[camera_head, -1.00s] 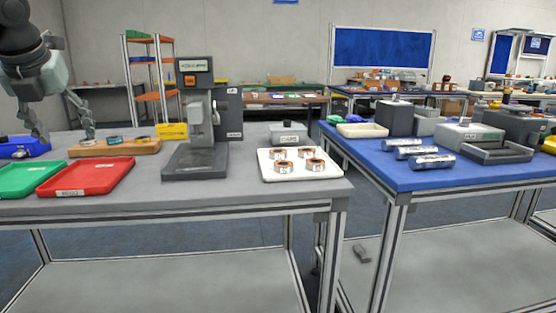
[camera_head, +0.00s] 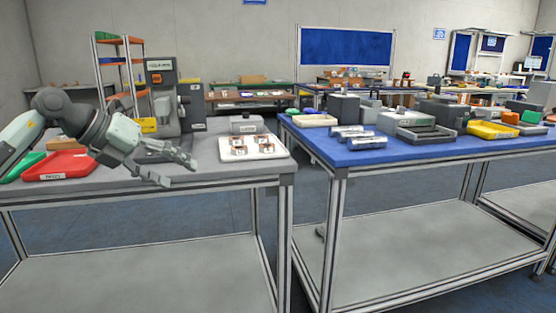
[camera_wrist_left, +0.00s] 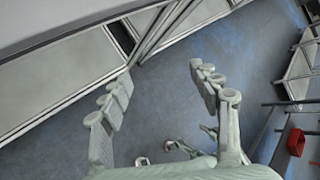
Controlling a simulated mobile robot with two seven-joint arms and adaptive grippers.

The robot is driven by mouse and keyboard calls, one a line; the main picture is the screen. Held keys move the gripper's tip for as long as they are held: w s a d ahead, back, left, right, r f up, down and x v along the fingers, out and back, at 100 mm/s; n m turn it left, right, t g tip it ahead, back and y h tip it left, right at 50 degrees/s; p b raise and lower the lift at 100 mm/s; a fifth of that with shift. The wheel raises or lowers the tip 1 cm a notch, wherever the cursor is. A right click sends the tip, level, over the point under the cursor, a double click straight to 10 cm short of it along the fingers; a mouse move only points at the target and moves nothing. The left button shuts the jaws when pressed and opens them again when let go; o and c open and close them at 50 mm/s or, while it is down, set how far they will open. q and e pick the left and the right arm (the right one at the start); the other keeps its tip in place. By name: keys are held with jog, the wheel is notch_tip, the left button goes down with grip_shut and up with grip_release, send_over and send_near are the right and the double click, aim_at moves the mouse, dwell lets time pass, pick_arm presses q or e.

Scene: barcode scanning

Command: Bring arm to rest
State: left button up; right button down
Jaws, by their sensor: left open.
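My left arm comes in from the left in the head view. Its left gripper (camera_head: 178,172) is at the front edge of the grey table (camera_head: 212,180), pointing right, with fingers apart and nothing between them. The left wrist view shows the open, empty fingers (camera_wrist_left: 160,72) over the blue-grey floor (camera_wrist_left: 165,105). My right gripper is not in view.
The arm partly hides a red tray (camera_head: 62,167), a green tray (camera_head: 22,165) and the press-like stand (camera_head: 163,102). A white tray (camera_head: 229,154) with several ring parts lies right of the gripper. A blue-topped table (camera_head: 380,153) holds silver cylinders (camera_head: 366,142). Floor shows between the tables.

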pick_arm(q)
jog(key=w+d+f+n+t+h, duration=0.2)
jog(key=d+n+t+h, duration=0.25)
jog(key=d+h, duration=0.6)
jog(key=a+f+n+t+y, duration=0.3)
jog(key=a+f+n+y, duration=0.3)
jog(key=f+n+y, duration=0.45)
jog(key=a+f+n+t+y, duration=0.3)
jog(key=a+f+n+y, duration=0.35)
jog(key=f+n, duration=0.65)
jog(key=s+a+f+n+g+y, duration=0.2)
jog(key=s+f+g, duration=0.35)
jog(key=f, duration=0.75)
jog(key=s+d+f+n+g, duration=0.1)
jog(key=s+f+g, duration=0.3)
jog(key=s+f, duration=0.6)
jog(key=s+d+f+n+g, duration=0.1)
jog(key=s+f+n+g, duration=0.2)
jog(key=s+f, duration=0.7)
jog(key=s+g, duration=0.1)
jog(key=s, duration=0.7)
jog(key=shift+d+f+g, duration=0.15)
jog(key=shift+f+g, duration=0.15)
jog(key=shift+h, duration=0.25)
